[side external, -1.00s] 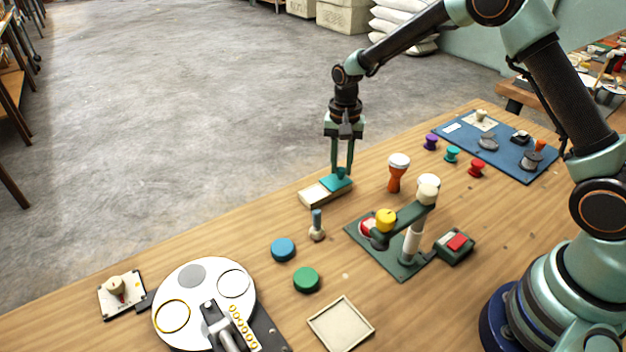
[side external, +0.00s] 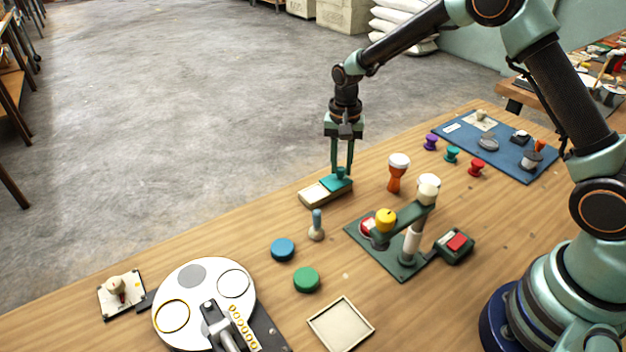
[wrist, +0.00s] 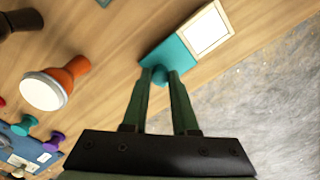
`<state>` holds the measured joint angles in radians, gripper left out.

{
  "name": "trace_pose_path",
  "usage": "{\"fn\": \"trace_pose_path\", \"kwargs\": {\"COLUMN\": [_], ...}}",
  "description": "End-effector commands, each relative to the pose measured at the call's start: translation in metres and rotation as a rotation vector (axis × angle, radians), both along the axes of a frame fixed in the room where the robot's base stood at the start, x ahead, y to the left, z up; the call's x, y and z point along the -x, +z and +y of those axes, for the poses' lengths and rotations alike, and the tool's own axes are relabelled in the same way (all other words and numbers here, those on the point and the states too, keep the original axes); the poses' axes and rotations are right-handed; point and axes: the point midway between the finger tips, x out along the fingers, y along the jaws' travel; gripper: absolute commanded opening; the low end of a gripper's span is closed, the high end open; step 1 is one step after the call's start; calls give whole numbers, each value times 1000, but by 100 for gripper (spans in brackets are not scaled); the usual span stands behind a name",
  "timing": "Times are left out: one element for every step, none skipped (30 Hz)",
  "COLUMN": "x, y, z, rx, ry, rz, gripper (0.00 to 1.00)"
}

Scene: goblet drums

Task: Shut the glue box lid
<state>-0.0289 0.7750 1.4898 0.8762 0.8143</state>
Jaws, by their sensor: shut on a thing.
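The glue box (side external: 312,197) is a low cream box near the far edge of the table. Its teal lid (side external: 330,185) covers the right part of it, and the left part is uncovered. My gripper (side external: 342,170) is shut on the lid's round teal knob, from above. In the wrist view, the fingers (wrist: 160,77) hold the knob, the teal lid (wrist: 172,50) lies just beyond them, and the box's pale open end (wrist: 207,32) shows at the upper right. The fingers partly hide the knob.
An orange goblet drum (side external: 396,176) stands right of the box. A small blue-topped peg (side external: 317,226) stands in front of it. A green stand with an arm (side external: 402,262) is at front right. Bare table lies left of the box.

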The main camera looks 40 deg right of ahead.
Motion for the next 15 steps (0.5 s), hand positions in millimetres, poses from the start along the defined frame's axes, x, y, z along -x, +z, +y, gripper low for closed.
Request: {"fn": "trace_pose_path", "kwargs": {"x": [1,1,1,1,1,0,0,0,0,0,0,0,0,0,0], "y": [1,1,1,1,1,1,1,1,1,1,1,1,1,1,1], "z": [-1,-1,-1,-1,0,1,3,7,15,21,28,36,43,48,55], "rx": [0,0,0,0,0,0,0,0,0,0,0,0,1,1,1], "ry": [-1,-1,-1,-1,-1,-1,0,1,4,5,6,6,6,6,5], "rz": [3,3,3,3,3,3,3,3,3,3,3,3,4,4,4], "gripper": [0,0,0,0,0,0,0,0,0,0,0,0,0,0,0]}}
